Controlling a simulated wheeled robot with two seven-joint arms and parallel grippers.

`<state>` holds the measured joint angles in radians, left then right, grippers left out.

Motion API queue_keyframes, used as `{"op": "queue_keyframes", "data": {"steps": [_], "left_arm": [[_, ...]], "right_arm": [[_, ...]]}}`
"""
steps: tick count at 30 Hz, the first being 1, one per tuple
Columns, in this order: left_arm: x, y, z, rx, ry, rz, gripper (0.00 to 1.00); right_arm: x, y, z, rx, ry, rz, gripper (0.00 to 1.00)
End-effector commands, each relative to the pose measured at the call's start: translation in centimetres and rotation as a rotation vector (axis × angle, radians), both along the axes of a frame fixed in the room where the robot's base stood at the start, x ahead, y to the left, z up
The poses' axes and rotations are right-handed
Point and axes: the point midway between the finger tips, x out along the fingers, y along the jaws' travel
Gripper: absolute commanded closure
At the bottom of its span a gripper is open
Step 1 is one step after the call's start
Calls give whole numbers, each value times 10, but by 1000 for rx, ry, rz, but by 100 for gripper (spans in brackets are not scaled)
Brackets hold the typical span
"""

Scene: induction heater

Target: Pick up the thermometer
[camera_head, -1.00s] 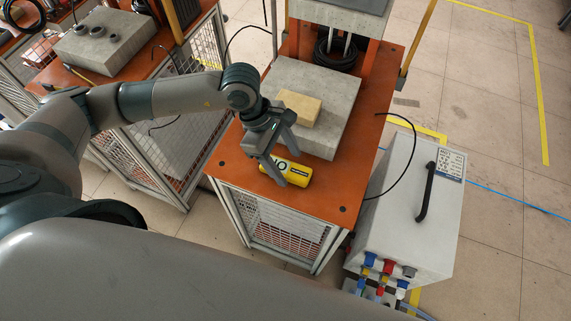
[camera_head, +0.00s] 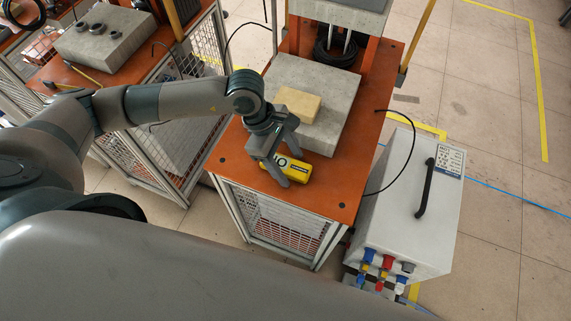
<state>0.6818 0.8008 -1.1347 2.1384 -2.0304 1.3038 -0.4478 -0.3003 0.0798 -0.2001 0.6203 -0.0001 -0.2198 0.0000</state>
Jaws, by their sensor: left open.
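The thermometer (camera_head: 301,173) is a yellow device with a dark label, lying on the front part of the orange table top (camera_head: 335,200). My left gripper (camera_head: 286,168) is open, and its fingers reach down at the left part of the thermometer. The fingers partly cover it. I cannot tell whether they touch it. My right gripper is not in view.
A grey block (camera_head: 338,93) with a tan block (camera_head: 298,104) on it stands behind the thermometer. A grey-white box (camera_head: 411,210) with a black handle stands right of the table. A second table (camera_head: 52,73) is at the far left.

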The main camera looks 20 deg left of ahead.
Motion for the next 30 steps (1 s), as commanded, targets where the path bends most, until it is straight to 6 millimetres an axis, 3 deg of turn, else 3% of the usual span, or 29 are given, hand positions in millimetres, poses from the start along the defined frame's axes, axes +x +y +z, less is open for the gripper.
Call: {"op": "queue_keyframes", "data": {"steps": [5,12,25,30], "left_arm": [[0,0,-2,0,0,0,39],[0,0,-1,0,0,0,87],[0,0,3,0,0,0,87],[1,0,15,-1,-5,-1,87]], "right_arm": [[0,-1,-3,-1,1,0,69],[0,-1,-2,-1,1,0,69],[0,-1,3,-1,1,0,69],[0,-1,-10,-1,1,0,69]]}}
